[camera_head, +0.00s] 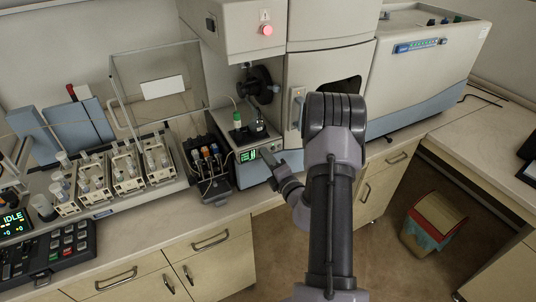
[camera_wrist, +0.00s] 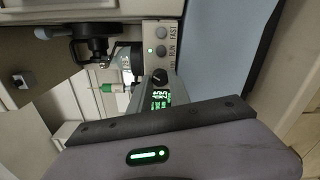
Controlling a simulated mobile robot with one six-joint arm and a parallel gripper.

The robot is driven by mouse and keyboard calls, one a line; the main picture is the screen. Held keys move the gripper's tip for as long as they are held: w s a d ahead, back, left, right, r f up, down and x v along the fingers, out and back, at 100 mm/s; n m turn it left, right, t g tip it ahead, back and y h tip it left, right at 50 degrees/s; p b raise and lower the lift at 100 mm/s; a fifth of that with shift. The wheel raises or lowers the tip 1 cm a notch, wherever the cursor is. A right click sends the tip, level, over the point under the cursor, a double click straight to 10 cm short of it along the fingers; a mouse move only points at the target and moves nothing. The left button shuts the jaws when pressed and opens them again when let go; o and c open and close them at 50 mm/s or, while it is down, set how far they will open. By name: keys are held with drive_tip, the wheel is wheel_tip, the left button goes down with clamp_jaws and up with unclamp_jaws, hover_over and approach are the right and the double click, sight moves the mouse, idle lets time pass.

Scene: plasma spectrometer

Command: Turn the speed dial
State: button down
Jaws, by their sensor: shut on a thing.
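The peristaltic pump unit with a green display (camera_head: 249,155) stands at the counter's front, left of centre in the head view. My gripper (camera_head: 270,160) reaches its front panel just right of the display and is shut on the speed dial there. The dial is mostly hidden by the gripper in the head view. In the wrist view a dark round knob, the speed dial (camera_wrist: 160,76), sits between the green digits (camera_wrist: 161,98) and the FAST and RUN buttons (camera_wrist: 162,40).
A black rack of small bottles (camera_head: 212,165) stands close left of the pump. A green-capped bottle (camera_head: 237,122) stands on top. The large spectrometer (camera_head: 420,60) is behind and right. A waste bin (camera_head: 432,225) stands on the floor. Counter room is narrow.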

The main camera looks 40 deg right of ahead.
drive_tip(key=shift+r, duration=0.1)
idle(0.3)
drive_tip(key=c, duration=1.2)
unclamp_jaws()
drive_tip(key=shift+w, duration=0.1)
drive_tip(key=v, duration=1.7)
drive_tip(key=shift+s, duration=0.25)
